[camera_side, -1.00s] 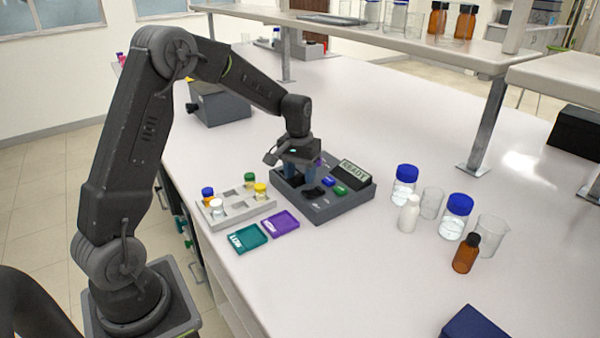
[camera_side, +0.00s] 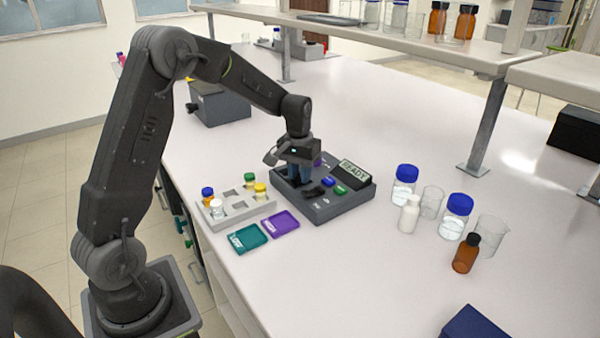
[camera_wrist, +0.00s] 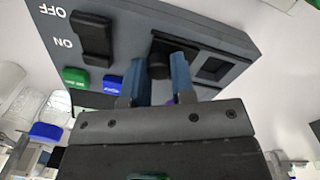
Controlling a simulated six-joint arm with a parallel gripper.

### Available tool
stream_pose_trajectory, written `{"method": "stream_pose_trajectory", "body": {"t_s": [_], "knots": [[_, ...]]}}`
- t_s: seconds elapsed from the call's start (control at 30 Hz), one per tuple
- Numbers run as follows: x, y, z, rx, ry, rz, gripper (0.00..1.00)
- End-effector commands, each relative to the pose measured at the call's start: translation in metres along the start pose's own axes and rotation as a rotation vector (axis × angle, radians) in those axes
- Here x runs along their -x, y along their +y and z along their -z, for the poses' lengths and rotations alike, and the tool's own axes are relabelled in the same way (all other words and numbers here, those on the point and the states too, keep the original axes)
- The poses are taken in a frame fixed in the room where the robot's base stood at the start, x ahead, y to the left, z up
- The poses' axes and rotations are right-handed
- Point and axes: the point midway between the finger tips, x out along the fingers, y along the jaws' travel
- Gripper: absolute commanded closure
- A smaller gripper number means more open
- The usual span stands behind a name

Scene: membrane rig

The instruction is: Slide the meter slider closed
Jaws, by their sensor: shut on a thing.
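The meter (camera_side: 345,207) is a dark grey box on the bench with a READY display. My gripper (camera_side: 299,180) points down at its left part. In the wrist view, the blue fingers of my gripper (camera_wrist: 160,82) are shut on the black slider knob (camera_wrist: 159,52), one on each side. A dark square opening (camera_wrist: 213,68) shows in the meter's top, to the right of the knob. In the side view the fingers largely hide the slider.
A rocker switch (camera_wrist: 92,38) marked ON and OFF, a blue button (camera_side: 328,182) and a green button (camera_side: 341,190) are close by. Bottles and beakers stand right.

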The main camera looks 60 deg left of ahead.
Motion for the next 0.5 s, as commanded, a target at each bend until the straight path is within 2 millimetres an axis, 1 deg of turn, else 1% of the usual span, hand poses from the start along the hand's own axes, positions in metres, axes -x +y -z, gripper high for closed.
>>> {"method": "stream_pose_trajectory", "body": {"t_s": [0.1, 0.33, 0.4, 0.5], "knots": [[0.001, -0.007, 0.004, 0.003, 0.002, -0.001, 1.00], [0.002, -0.045, 0.024, 0.006, 0.002, -0.001, 1.00], [0.002, -0.051, 0.027, 0.004, 0.003, -0.001, 1.00], [0.002, -0.054, 0.028, 0.002, 0.004, 0.000, 1.00]]}}
